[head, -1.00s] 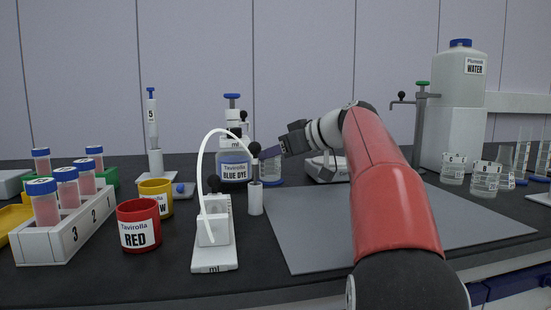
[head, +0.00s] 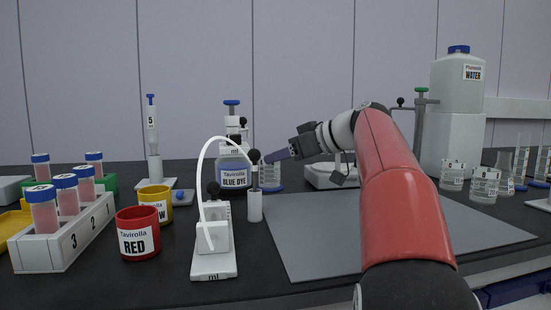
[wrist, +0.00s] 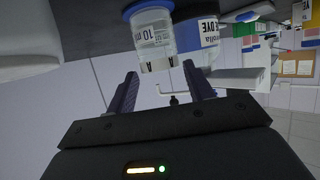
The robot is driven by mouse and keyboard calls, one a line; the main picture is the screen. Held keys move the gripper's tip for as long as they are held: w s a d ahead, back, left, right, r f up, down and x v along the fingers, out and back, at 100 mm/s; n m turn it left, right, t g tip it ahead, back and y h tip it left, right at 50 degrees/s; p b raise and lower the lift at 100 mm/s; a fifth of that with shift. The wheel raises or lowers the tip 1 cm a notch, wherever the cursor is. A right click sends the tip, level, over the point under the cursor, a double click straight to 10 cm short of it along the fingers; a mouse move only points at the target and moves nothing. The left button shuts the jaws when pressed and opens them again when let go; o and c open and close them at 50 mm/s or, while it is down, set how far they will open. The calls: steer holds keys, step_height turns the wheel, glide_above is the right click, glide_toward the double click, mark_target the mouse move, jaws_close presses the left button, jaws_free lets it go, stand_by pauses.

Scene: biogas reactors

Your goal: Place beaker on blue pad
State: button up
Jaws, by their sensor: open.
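A clear beaker (head: 270,174) marked A stands at the back, just right of the blue dye bottle (head: 234,172). A blue edge at its foot (head: 270,189) appears to be the blue pad, with the beaker upright on it. In the wrist view the beaker (wrist: 152,38) shows its rim towards me and blue (wrist: 146,8) round its base. My gripper (head: 272,156) is open and empty, its fingertips near the beaker's upper part in the head view. In the wrist view the two fingers (wrist: 160,82) are apart, with the beaker beyond their tips.
The dye bottle (wrist: 196,35) is close beside the beaker. A scale (head: 325,177) stands to its right. A pump stand (head: 214,245), red cup (head: 138,235) and yellow cup (head: 155,203) stand at front left. Beakers (head: 452,176) and a water tank are right. The grey mat (head: 310,235) is clear.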

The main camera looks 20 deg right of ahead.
steer(key=v, duration=0.9)
steer(key=shift+p, duration=0.35)
steer(key=shift+s, duration=0.15)
